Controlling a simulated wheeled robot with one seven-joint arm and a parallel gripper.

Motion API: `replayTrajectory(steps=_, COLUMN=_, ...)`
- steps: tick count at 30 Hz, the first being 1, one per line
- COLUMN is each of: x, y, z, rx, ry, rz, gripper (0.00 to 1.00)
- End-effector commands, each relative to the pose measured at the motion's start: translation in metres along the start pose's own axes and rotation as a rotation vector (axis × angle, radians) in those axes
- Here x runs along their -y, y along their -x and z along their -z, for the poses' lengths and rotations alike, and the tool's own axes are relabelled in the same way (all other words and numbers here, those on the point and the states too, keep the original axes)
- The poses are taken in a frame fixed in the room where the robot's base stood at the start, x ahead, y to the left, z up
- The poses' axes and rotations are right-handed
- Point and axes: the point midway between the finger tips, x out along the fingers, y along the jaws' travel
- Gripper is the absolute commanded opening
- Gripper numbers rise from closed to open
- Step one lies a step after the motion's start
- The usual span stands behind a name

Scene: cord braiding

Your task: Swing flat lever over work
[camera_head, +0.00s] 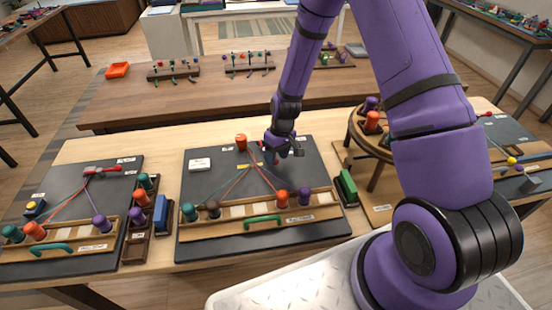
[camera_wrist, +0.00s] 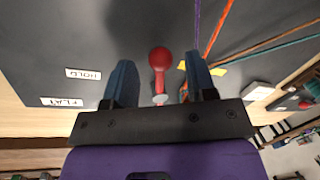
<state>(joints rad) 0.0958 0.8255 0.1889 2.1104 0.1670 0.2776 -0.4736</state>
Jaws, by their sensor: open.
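The flat lever (camera_wrist: 160,58) has a round red knob and a short red arm ending at a pale pivot on the dark board. In the wrist view it lies between the two blue fingers of my gripper (camera_wrist: 158,72), with a gap on each side. The labels HOLD (camera_wrist: 83,74) and FLAT (camera_wrist: 62,102) are left of it. In the head view my gripper (camera_head: 283,151) is over the upper right part of the middle board (camera_head: 215,173) and mostly hides the lever. The work, several coloured cords (camera_wrist: 224,30), runs to the right of the lever in the wrist view.
A wooden rail with bobbins (camera_head: 282,199) and a green handle (camera_head: 264,221) crosses the board's front. An orange bobbin (camera_head: 240,142) stands at its back. A green block (camera_head: 346,188) and a round wooden stand (camera_head: 376,178) are to the right. A second board (camera_head: 65,185) is left.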

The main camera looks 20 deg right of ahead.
Motion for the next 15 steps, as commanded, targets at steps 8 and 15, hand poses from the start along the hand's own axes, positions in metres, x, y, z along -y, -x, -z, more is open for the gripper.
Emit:
replayTrajectory(steps=8, x=0.0002, y=-0.0146, z=-0.0002, rx=0.000, ry=0.000, rz=0.000, gripper=0.51)
replayTrajectory(steps=15, x=0.0001, y=-0.0146, z=-0.0002, rx=0.000, ry=0.000, rz=0.000, gripper=0.49)
